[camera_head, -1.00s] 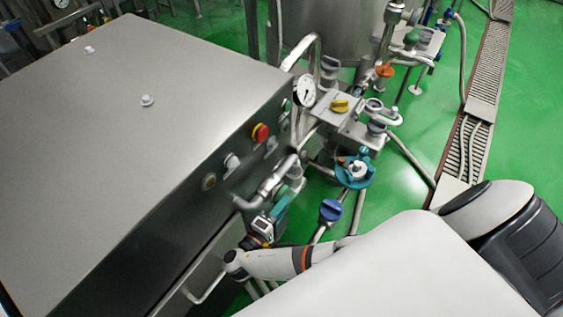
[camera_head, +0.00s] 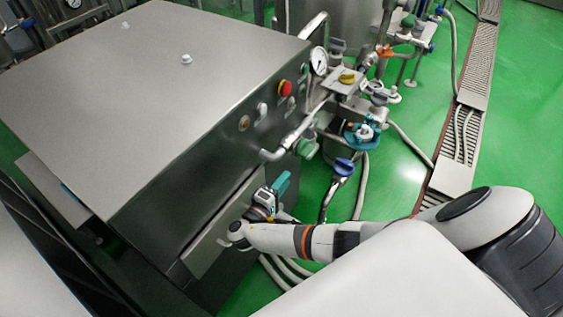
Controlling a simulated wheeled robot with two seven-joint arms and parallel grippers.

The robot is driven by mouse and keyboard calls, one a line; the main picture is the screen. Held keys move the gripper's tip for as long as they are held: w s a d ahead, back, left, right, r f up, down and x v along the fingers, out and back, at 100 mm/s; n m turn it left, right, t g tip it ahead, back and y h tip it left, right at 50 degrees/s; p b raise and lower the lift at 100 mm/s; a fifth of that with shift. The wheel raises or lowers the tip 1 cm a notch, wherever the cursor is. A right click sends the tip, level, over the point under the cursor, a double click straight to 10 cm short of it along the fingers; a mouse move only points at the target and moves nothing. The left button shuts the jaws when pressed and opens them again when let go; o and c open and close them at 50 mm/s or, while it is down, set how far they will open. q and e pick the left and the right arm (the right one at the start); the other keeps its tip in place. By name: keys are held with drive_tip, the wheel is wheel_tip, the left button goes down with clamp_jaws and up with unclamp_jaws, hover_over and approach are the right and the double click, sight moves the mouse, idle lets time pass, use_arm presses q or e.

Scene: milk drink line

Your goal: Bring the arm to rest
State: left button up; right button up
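My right arm (camera_head: 345,238) reaches in from the lower right, bent, toward the front of the steel cabinet. Its gripper (camera_head: 277,190) is small in the picture, beside the cabinet's lower front near the bar handle. A teal part shows at the gripper's end; I cannot tell whether the fingers are open or shut, and no held object is clear. My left gripper is out of the picture.
The steel cabinet (camera_head: 150,75) fills the left, with a red button (camera_head: 285,88) and knobs on its front. Pipes, a gauge (camera_head: 319,61) and a blue-handled valve (camera_head: 344,167) stand beyond the gripper. Green floor is open at right, beside a drain grate (camera_head: 463,135).

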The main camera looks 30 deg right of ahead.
drive_tip(key=shift+d, duration=0.1)
idle(0.3)
drive_tip(key=s+f+n+g+y, duration=0.15)
drive_tip(key=s+f+y, duration=0.25)
drive_tip(key=s+f, duration=0.5)
drive_tip(key=s+f+n+g+y, duration=0.1)
drive_tip(key=s+f+g+y, duration=0.3)
drive_tip(key=f, duration=0.9)
drive_tip(key=s+a+f+m+y, duration=0.1)
drive_tip(key=s+a+f+y, duration=0.1)
drive_tip(key=s, duration=0.7)
drive_tip(key=s+a+f+m+y, duration=0.2)
drive_tip(key=s+f+y, duration=0.2)
drive_tip(key=s, duration=0.5)
drive_tip(key=s+a+f+m+y, duration=0.1)
drive_tip(key=s+a+f+y, duration=0.1)
drive_tip(key=s+f, duration=0.5)
drive_tip(key=shift+s+a+m+g+y, duration=0.35)
drive_tip(key=shift+s+a+y, duration=0.1)
drive_tip(key=shift+s, duration=0.75)
